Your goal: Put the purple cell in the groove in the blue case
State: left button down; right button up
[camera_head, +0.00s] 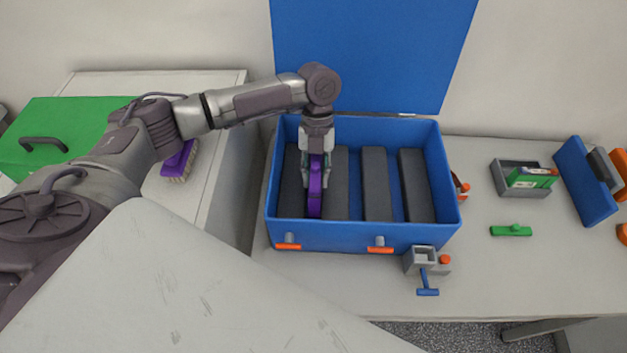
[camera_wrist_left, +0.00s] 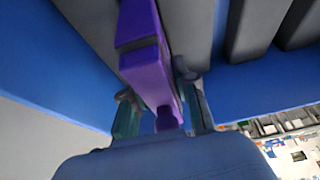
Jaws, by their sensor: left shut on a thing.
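The blue case (camera_head: 340,234) stands open on the table, its lid (camera_head: 370,50) raised at the back. Inside are several dark grey bars (camera_head: 376,183) with blue gaps between them. My left gripper (camera_head: 315,176) points down into the left part of the case and is shut on the purple cell (camera_head: 314,199). The cell is upright, between the two leftmost bars. In the left wrist view the purple cell (camera_wrist_left: 150,72) lies between the fingers (camera_wrist_left: 158,98), along the gap between grey bars. Whether it touches the groove's floor is hidden. My right gripper is not in view.
Orange latches (camera_head: 380,246) are on the case's front. A grey fixture with a blue handle (camera_head: 427,284) stands before its right corner. Right are a grey tray (camera_head: 512,190), a green part (camera_head: 511,231) and a blue panel (camera_head: 585,180). Another purple block (camera_head: 180,160) is at left, near a green lid (camera_head: 60,135).

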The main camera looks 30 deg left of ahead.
pick_arm(q)
jog(key=shift+s+a+f, duration=0.1)
jog(key=shift+a+f, duration=0.1)
jog(key=shift+f, duration=0.1)
notch_tip(320, 180, down, 2)
jog(key=shift+f+p, duration=0.15)
jog(key=shift+p, duration=0.45)
jog(key=shift+f, duration=0.6)
jog(key=c, duration=0.9)
grip_release()
jog(key=shift+f, duration=0.15)
jog(key=b+v, duration=0.2)
jog(key=v, duration=1)
jog(key=shift+s+b, duration=0.1)
jog(key=shift+b, duration=0.3)
